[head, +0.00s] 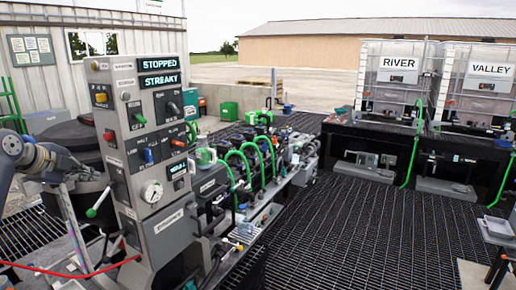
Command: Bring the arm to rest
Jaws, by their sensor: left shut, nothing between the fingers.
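The panel's displays read STOPPED and STREAKY, above several coloured buttons and levers and a round gauge (152,191). My right gripper is not in view.
A manifold with green hoses (262,150) runs behind the panel. Totes labelled RIVER (398,85) and VALLEY (487,92) stand on black stands at the back right. A red line (60,274) crosses the lower left. The dark grating floor (350,240) is clear in the middle.

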